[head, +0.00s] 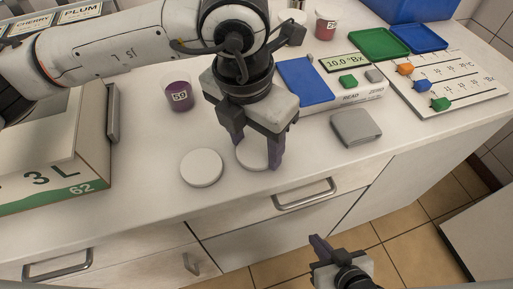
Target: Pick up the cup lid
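Two round white lid-like discs lie on the white counter; which one is the cup lid I cannot tell. One disc (201,167) lies clear near the front edge. The other disc (252,154) is just right of it, between the fingers of my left gripper (256,152), and partly hidden by them. That gripper points down with its fingers apart, one on each side of the disc; contact is not clear. A small cup with purple contents (179,97), labelled 59, stands behind. My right gripper (344,252) is open and empty, low in front of the drawers.
A large carton (60,185) marked 3L stands at left. Behind right are a meter (345,63) reading 10.0, a blue pad (304,81), a grey block (355,127), a slider board (440,85), two trays (379,44) and another cup (326,25).

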